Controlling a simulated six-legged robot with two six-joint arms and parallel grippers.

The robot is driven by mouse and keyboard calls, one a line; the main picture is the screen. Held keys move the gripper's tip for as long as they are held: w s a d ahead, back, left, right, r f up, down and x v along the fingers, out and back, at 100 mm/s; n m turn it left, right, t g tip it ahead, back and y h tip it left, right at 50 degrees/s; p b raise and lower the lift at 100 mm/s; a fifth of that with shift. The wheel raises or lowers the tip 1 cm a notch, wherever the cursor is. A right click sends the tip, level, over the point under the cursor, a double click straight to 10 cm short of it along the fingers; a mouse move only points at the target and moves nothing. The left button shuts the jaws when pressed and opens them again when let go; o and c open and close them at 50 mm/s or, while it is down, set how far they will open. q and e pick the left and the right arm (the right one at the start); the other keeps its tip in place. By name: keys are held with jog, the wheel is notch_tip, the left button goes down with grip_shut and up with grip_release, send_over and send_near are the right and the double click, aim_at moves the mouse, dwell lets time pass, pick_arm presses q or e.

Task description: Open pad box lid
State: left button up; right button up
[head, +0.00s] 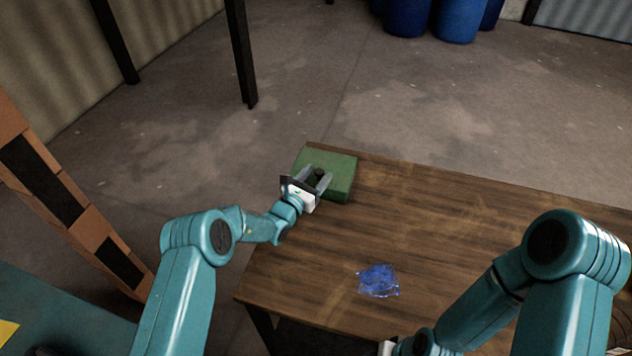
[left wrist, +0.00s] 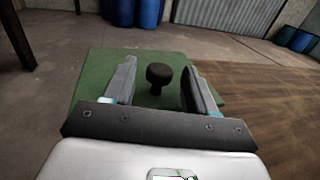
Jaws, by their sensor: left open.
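The pad box (head: 341,172) is green and sits at the far left corner of the wooden table. Its flat green lid (left wrist: 112,65) carries a dark round knob (left wrist: 159,76), which also shows in the head view (head: 319,173). The lid looks closed. My left gripper (head: 319,177) is open over the box, with one finger on each side of the knob; in the left wrist view the fingers (left wrist: 158,82) stand apart from it. The box's front is partly hidden by my gripper. My right arm is at the lower right, and its jaws are not clearly visible.
A crumpled translucent blue thing (head: 378,281) lies near the front of the wooden table (head: 440,240). The rest of the visible tabletop is mostly clear. Blue barrels (head: 460,18) stand on the floor far behind. A dark post (head: 241,55) stands beyond the table.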

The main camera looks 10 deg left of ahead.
pick_arm(q)
grip_shut()
jog(key=shift+w+d+r+g+p, duration=0.1)
jog(key=shift+w+r+g+p, duration=0.15)
jog(key=shift+r+g+p, duration=0.55)
jog(key=shift+w+r+n+g+y, duration=0.15)
jog(key=shift+w+r+g+y, duration=0.05)
jog(key=shift+r, duration=0.3)
jog(key=shift+w+r+n+g+y, duration=0.15)
jog(key=shift+r+g+y, duration=0.05)
jog(key=shift+r, duration=0.25)
jog(key=shift+w+d+r+g+y+b, duration=0.15)
jog(key=shift+w+r+g+y+b, duration=0.15)
jog(key=shift+w+r+g, duration=0.3)
jog(key=shift+w+r, duration=0.1)
jog(key=shift+r, duration=0.2)
jog(key=shift+w+d+r+b, duration=0.1)
jog(key=shift+w+r+b, duration=0.35)
jog(key=shift+r, duration=0.35)
jog(key=shift+w+d+r, duration=0.1)
jog(key=shift+w+r, duration=0.55)
